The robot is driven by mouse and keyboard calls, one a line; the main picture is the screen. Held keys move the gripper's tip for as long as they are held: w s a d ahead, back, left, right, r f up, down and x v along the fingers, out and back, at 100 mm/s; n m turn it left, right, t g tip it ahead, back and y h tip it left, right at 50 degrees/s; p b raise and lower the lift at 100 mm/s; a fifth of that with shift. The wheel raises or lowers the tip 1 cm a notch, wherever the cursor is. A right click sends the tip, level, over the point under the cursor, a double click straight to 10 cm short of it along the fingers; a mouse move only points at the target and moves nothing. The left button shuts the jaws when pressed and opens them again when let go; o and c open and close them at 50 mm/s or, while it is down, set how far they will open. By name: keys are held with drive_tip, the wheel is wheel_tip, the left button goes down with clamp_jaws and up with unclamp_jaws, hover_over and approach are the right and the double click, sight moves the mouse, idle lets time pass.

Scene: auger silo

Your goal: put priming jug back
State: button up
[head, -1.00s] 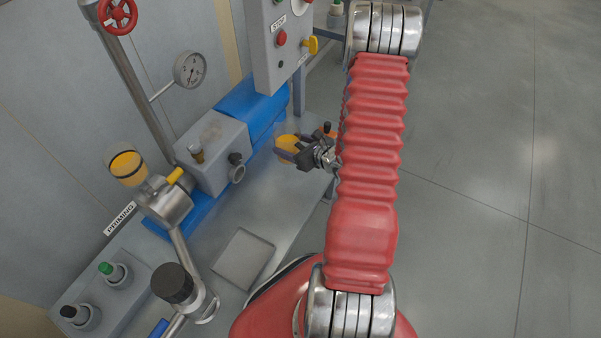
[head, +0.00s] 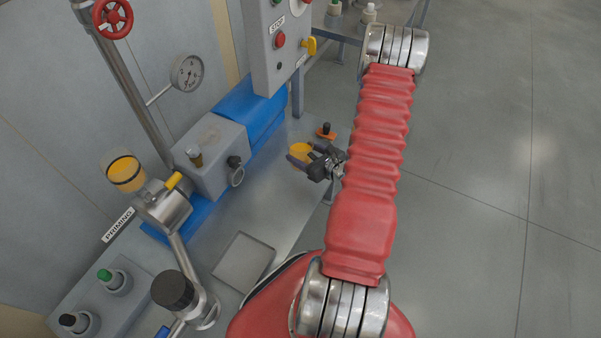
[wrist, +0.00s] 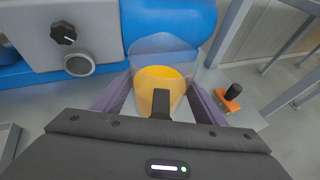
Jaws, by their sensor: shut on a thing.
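The priming jug is a clear vessel with yellow liquid in it. In the head view the jug (head: 301,151) is at the right part of the steel bench, between my gripper's fingers. In the wrist view the jug (wrist: 163,80) stands between the two purple-grey fingers, its clear rim above the yellow and a dark handle towards me. My gripper (head: 305,158) is shut on the jug. Its fingers also show in the wrist view (wrist: 160,100). I cannot tell whether the jug's base touches the bench.
The blue motor (head: 249,108) and grey pump housing (head: 212,158) stand behind. A cup of yellow liquid (head: 126,172) tops the priming port. A square plate (head: 243,262) lies on the bench.

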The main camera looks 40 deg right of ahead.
sight(308, 163)
drive_tip(key=shift+f, duration=2.2)
drive_tip(key=shift+f, duration=0.1)
drive_tip(key=shift+f, duration=2)
drive_tip(key=o, duration=1.6)
drive_tip(key=shift+f, duration=0.1)
drive_tip(key=shift+v, duration=6.05)
drive_tip(key=shift+d, duration=0.1)
